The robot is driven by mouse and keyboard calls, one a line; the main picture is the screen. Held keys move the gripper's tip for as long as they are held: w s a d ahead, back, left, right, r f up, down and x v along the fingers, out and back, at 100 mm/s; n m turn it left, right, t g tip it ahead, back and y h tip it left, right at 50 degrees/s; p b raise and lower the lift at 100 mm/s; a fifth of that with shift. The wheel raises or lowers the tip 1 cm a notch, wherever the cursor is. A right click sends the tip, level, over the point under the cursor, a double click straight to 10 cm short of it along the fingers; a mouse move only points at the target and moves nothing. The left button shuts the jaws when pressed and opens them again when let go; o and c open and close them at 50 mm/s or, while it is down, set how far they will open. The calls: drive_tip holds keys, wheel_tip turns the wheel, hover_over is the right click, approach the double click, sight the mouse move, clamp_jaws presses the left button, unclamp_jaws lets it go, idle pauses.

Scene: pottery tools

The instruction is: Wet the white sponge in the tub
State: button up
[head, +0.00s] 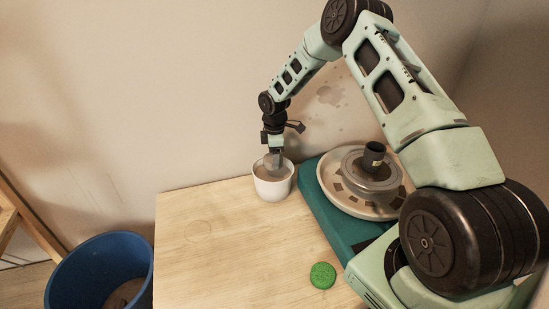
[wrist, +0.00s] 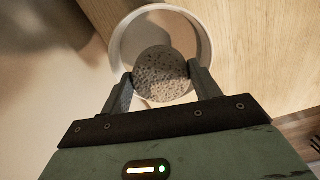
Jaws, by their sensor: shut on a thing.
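The white sponge (wrist: 160,74), a round disc with a pitted surface that looks grey here, sits between the two fingers of my gripper (wrist: 160,88) in the wrist view. My gripper is shut on it. The white tub (head: 273,190) stands near the back edge of the table; its rim (wrist: 205,45) rings the sponge in the wrist view. In the head view my gripper (head: 273,162) points down into the tub's mouth. The sponge's depth in the tub, and whether it touches water, I cannot tell.
A green round sponge (head: 323,275) lies on the wooden table (head: 220,255). A pottery wheel (head: 345,200) with a dark cup (head: 373,155) on it stands on a teal base (head: 325,215), right of the tub. A blue bucket (head: 100,262) stands left of the table. The table's left part is clear.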

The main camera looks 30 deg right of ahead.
drive_tip(key=shift+r+p, duration=1.25)
drive_tip(key=shift+r, duration=0.8)
drive_tip(key=shift+f, duration=0.1)
